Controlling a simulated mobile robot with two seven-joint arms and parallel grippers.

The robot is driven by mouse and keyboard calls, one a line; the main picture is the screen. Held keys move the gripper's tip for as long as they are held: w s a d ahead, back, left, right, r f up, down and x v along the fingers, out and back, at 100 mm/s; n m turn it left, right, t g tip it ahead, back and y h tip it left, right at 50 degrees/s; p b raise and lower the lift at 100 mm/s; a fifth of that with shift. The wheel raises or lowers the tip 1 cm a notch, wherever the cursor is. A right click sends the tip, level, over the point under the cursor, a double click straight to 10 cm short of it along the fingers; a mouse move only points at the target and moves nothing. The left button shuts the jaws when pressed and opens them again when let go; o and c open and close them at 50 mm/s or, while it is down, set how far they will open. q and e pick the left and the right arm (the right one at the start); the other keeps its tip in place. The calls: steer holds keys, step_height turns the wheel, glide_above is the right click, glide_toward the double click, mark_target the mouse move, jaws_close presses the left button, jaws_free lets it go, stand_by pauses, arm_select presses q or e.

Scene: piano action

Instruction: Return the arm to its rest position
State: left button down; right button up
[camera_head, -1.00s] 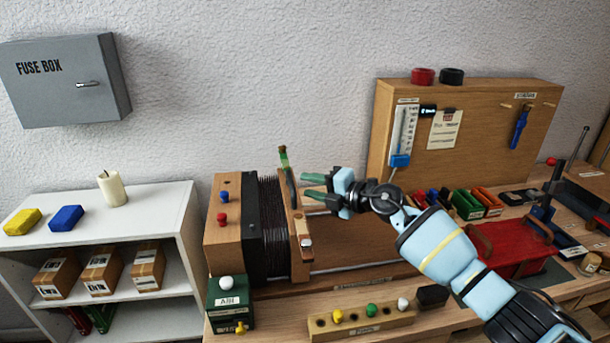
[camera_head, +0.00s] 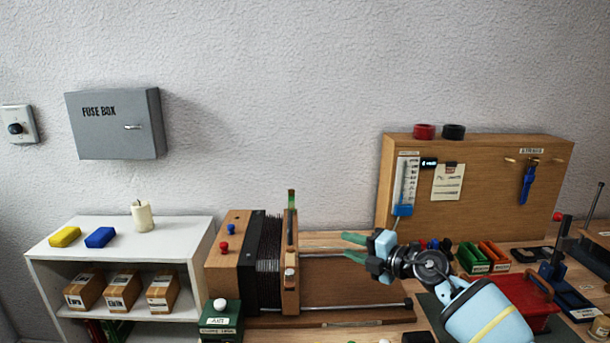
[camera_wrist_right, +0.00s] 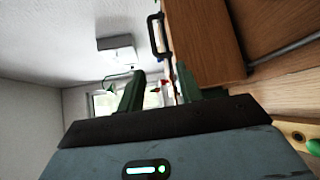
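My right gripper (camera_head: 352,247) is over the bench, to the right of the wooden bellows device (camera_head: 290,265), with its green fingertips pointing left. The fingers are spread apart with nothing between them; they also show apart in the right wrist view (camera_wrist_right: 158,90). The right arm comes in from the lower right. In the right wrist view, a wooden panel with a dark handle (camera_wrist_right: 158,36) is close beside the fingers. My left gripper is in neither view.
A wooden back board (camera_head: 480,190) stands behind the arm. A red box (camera_head: 528,300) and green and orange holders (camera_head: 475,258) are to the right. A white shelf (camera_head: 180,238) with a candle (camera_head: 142,216) stands left. A fuse box (camera_head: 118,123) hangs on the wall.

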steer(key=s+d+f+m+h, duration=0.4)
steer(key=s+f+m+h, duration=0.1)
steer(key=s+f+m, duration=0.3)
steer(key=s+d+f+m+t+h, duration=0.1)
steer(key=s+d+f+m+h, duration=0.4)
steer(key=s+m, duration=0.4)
steer(key=s+d+f+m+h, duration=0.35)
steer(key=s+f+m, duration=0.4)
steer(key=s, duration=0.25)
steer(key=s+f+m+g+y, duration=0.15)
steer(key=s+g, duration=0.25)
steer(key=s, duration=0.6)
steer(key=s+f+g, duration=0.3)
steer(key=s, duration=0.7)
steer(key=s+f+m+g, duration=0.15)
steer(key=s+g, duration=0.25)
steer(key=s, duration=0.6)
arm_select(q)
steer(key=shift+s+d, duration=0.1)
arm_select(e)
steer(key=w+a+f+t+y, duration=0.1)
steer(key=w+a+f+t, duration=0.2)
steer(key=w+f+t, duration=0.3)
steer(key=shift+a+f+n+t+y, duration=0.15)
steer(key=shift+f+n+t+y, duration=0.45)
steer(key=shift+f, duration=1.4)
